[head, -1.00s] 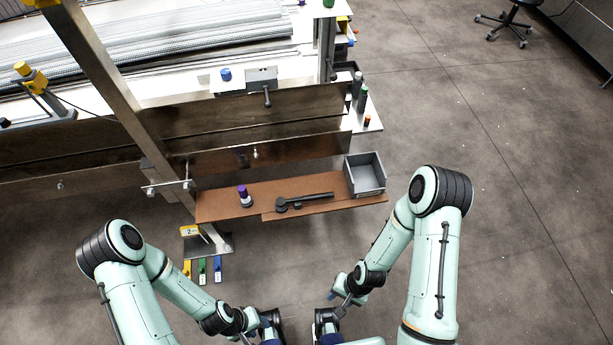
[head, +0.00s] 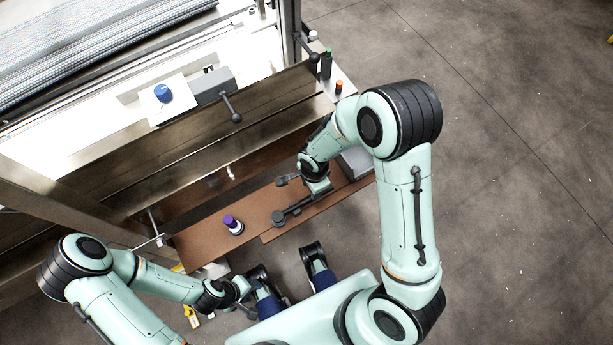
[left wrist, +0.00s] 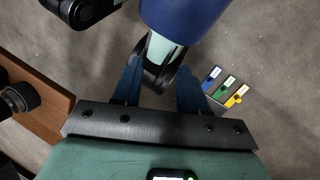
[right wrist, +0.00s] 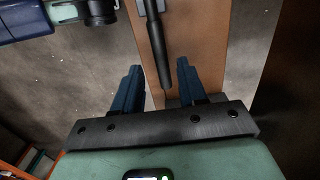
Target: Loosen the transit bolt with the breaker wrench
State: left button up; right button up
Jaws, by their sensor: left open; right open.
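The breaker wrench (head: 279,216) lies on the brown shelf (head: 205,244), its dark round head toward the left. My right gripper (right wrist: 159,68) is open above its handle. In the right wrist view the wrench handle (right wrist: 157,45) runs between the open fingers, with gaps on both sides. In the head view my right arm hides the handle's far end. A small pale bolt (head: 231,173) sticks out of the steel beam behind the shelf; I cannot tell whether it is the transit bolt. My left gripper (left wrist: 157,78) is open and empty, low beside my base.
A purple-capped bottle (head: 232,224) stands on the shelf left of the wrench. A grey bin (head: 356,163) at the shelf's right end is partly hidden by my arm. A blue knob (head: 162,93) and a grey box with a lever (head: 212,88) sit above the beam. Floor is clear at right.

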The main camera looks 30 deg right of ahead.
aim_at(302, 204)
jog(key=shift+s+f, duration=0.1)
jog(key=shift+f, duration=0.3)
notch_tip(302, 204, down, 4)
jog(key=b, duration=0.3)
jog(key=shift+f, duration=0.25)
notch_tip(302, 204, down, 2)
jog(key=shift+a+f+b, duration=0.1)
jog(key=shift+f+b, duration=0.1)
jog(key=shift+b, duration=0.9)
pick_arm(q)
jog(key=w+a+f+t, duration=0.2)
jog(key=w+f, duration=0.2)
jog(key=f, duration=0.2)
pick_arm(e)
jog(key=shift+c, duration=1.3)
grip_shut()
pick_arm(q)
jog(key=shift+y, duration=0.4)
jog(key=shift+w+d+r+p, duration=0.15)
jog(key=shift+r+p, duration=0.75)
jog(key=shift+r, duration=0.25)
jog(key=shift+w+d+r+p, duration=0.1)
jog(key=shift+d+r+p, duration=0.05)
jog(key=shift+r+p, duration=0.9)
pick_arm(e)
jog(key=shift+r, duration=2.55)
pick_arm(q)
jog(key=shift+r, duration=0.1)
